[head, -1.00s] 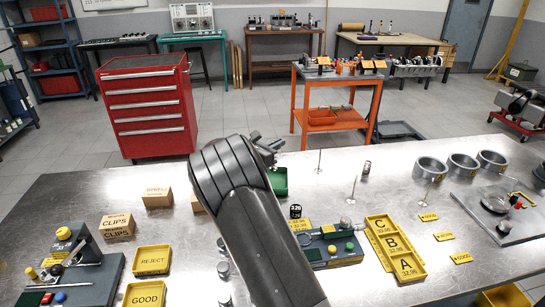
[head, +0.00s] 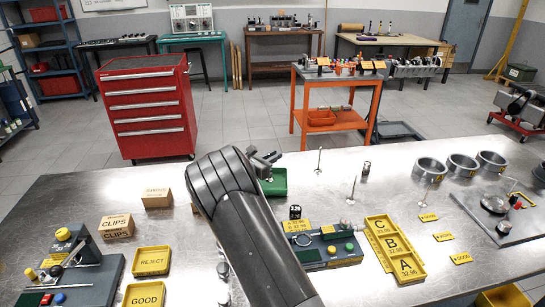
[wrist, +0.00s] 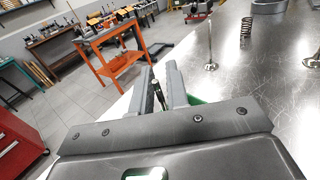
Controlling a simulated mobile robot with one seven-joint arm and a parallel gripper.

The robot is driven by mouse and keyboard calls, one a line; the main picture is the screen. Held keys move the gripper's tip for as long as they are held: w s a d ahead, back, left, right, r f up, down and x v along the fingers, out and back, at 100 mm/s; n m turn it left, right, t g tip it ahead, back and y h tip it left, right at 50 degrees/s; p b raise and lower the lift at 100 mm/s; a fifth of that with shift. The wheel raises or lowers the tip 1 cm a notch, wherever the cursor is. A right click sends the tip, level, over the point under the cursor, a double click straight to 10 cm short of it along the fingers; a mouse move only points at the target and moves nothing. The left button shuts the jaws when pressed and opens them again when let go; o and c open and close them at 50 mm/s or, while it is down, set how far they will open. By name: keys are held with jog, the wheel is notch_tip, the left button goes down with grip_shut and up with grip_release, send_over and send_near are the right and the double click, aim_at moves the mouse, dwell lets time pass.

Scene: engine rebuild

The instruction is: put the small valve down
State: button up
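My gripper (head: 266,158) is above the bench over a small green tray (head: 277,182). In the wrist view its two fingers (wrist: 161,78) stand close together with a slim, dark, light-tipped piece (wrist: 159,96) between them, which looks like the small valve's stem. Its lower end is hard to make out; a small light spot shows under the fingers in the head view. The green tray is mostly hidden behind the fingers in the wrist view (wrist: 196,100). Other valves (head: 319,161) (head: 353,188) (head: 427,192) stand upright on the bench to the right.
A spring (head: 366,168) stands near the valves. Yellow A, B, C trays (head: 395,248) and a gauge block (head: 330,252) lie right of my arm. REJECT (head: 152,260) and GOOD trays (head: 145,294) and cardboard boxes (head: 117,227) lie left. Metal rings (head: 430,169) are far right.

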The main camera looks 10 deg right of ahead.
jog(key=shift+o, duration=1.2)
jog(key=shift+r, duration=0.1)
